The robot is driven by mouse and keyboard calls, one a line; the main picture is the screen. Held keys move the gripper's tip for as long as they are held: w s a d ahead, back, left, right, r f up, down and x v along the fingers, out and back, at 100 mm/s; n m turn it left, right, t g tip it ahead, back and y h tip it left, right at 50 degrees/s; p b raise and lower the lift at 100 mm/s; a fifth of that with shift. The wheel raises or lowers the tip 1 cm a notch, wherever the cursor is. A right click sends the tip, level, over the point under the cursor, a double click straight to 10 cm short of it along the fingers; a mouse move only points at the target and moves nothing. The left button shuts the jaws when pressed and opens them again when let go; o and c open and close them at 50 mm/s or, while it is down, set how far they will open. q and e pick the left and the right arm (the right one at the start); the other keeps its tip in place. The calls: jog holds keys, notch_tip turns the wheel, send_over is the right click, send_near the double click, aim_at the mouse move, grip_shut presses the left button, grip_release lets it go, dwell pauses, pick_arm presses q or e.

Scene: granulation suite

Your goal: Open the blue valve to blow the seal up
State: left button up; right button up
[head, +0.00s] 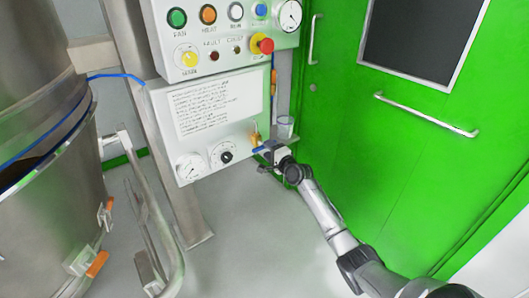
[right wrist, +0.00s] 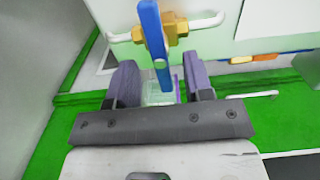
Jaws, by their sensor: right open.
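The blue valve (right wrist: 152,35) has a long flat blue handle on a brass body (right wrist: 176,27), set in a white pipe beside the panel. In the head view the blue handle (head: 259,149) shows small at the panel's lower right, partly covered by my right gripper (head: 270,151). In the right wrist view my right gripper (right wrist: 160,84) is open. The handle's lower end appears between its two fingers, with gaps on both sides. I cannot tell how deep it sits between them. My left gripper is not in view.
The control panel (head: 218,141) carries gauges, a knob and a written notice. A green door (head: 400,130) with a bar handle stands right. A steel vessel (head: 40,200) with orange-tipped clamps stands left. Grey floor (head: 245,240) is clear below.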

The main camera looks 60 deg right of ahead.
jog(key=shift+b+x, duration=0.65)
jog(key=shift+x, duration=0.85)
grip_shut()
